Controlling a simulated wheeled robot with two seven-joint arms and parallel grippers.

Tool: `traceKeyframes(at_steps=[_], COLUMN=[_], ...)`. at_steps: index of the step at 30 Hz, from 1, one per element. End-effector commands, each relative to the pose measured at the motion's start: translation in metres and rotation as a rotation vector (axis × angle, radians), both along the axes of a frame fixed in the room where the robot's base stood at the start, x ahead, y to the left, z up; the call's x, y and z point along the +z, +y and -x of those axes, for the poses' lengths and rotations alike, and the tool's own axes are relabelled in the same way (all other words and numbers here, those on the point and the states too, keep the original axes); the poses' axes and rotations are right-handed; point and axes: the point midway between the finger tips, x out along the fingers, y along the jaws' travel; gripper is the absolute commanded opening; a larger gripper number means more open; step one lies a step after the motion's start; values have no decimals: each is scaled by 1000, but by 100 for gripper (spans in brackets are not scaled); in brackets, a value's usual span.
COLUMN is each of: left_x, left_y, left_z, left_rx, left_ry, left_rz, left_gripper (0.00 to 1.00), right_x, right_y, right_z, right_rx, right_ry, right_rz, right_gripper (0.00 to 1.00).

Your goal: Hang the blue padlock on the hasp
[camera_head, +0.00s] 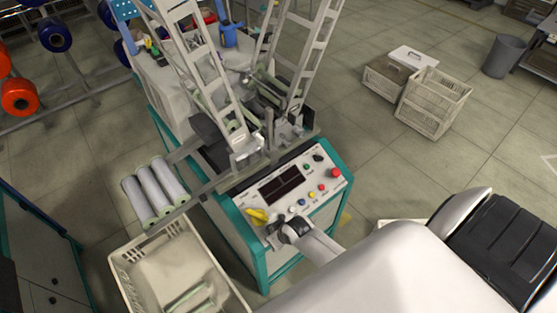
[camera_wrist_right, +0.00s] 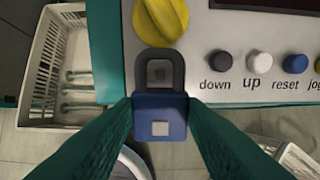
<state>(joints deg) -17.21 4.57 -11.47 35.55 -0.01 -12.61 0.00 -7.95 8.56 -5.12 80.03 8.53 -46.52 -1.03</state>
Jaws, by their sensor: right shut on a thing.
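The blue padlock (camera_wrist_right: 160,128) is held between the two green fingers of my right gripper (camera_wrist_right: 160,108) in the right wrist view. Its dark shackle points up, toward the yellow knob (camera_wrist_right: 161,22) on the machine's panel. A small grey square piece (camera_wrist_right: 158,72) shows inside the shackle's loop; I cannot tell whether it is the hasp or whether the shackle is hooked on it. In the head view my right gripper (camera_head: 279,236) is at the panel's lower left corner, beside the yellow knob (camera_head: 256,216), and hides the padlock. My left gripper is not in view.
The control panel (camera_head: 320,180) has a dark display and several coloured buttons right of the gripper. A cream crate (camera_head: 125,265) stands on the floor left of the machine. Rollers (camera_head: 155,190) stick out at the machine's left. Other crates (camera_head: 432,103) stand farther back.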

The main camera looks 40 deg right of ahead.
Motion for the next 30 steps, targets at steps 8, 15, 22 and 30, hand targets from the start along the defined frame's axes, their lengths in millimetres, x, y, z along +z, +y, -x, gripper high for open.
traceKeyframes(at_steps=[8,15,22,30], left_x=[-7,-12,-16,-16], left_y=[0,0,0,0], left_z=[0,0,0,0], left_rx=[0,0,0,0], left_ry=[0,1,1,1], left_rz=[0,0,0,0], left_gripper=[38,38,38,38], right_x=[-7,-14,-19,-19], right_y=[0,1,1,1], right_z=[-4,-7,-9,-9], right_rx=[0,0,0,0], right_ry=[-1,-2,0,0], right_rz=[0,0,0,0], right_gripper=[6,6,6,6])
